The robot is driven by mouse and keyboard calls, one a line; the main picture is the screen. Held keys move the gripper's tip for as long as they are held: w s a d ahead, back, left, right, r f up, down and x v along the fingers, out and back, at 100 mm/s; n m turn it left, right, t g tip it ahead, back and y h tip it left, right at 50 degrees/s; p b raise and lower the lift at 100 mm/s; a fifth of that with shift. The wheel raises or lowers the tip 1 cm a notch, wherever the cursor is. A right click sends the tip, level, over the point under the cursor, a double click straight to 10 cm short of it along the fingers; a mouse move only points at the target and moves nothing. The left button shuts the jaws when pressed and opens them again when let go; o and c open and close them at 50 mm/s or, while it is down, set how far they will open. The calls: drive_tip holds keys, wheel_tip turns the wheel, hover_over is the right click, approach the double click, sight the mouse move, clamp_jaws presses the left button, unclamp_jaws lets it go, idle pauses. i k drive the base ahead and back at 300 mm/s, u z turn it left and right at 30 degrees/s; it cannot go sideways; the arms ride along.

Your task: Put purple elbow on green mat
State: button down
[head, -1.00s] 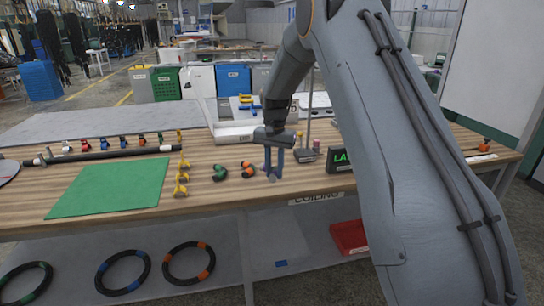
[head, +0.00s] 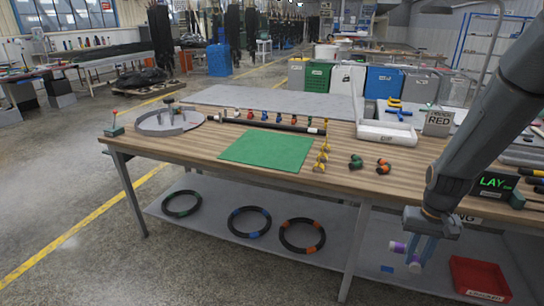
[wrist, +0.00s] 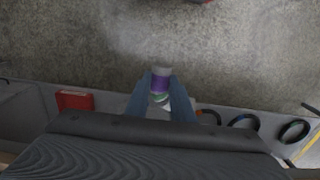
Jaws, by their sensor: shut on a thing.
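The purple elbow (head: 398,247), white at its ends with a purple band, is held between the blue fingers of my gripper (head: 418,256). In the wrist view the elbow (wrist: 160,83) sits between the tips of my gripper (wrist: 161,92), its purple band uppermost and a bit of green showing below it. My gripper is shut on it, in front of the table's front edge in the head view, to the right of and lower than the mat. The green mat (head: 268,150) lies flat and empty on the wooden table (head: 210,145). The fingers hide part of the elbow.
A green elbow (head: 356,161) and an orange-black elbow (head: 383,166) lie further right. A black bar (head: 265,124) lies behind the mat. A red bin (head: 478,278) and several hose rings (head: 302,235) are on the lower shelf.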

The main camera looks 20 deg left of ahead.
sight(267, 151)
drive_tip(key=u, duration=0.3)
drive_tip(key=i, duration=0.75)
drive_tip(key=u, duration=0.6)
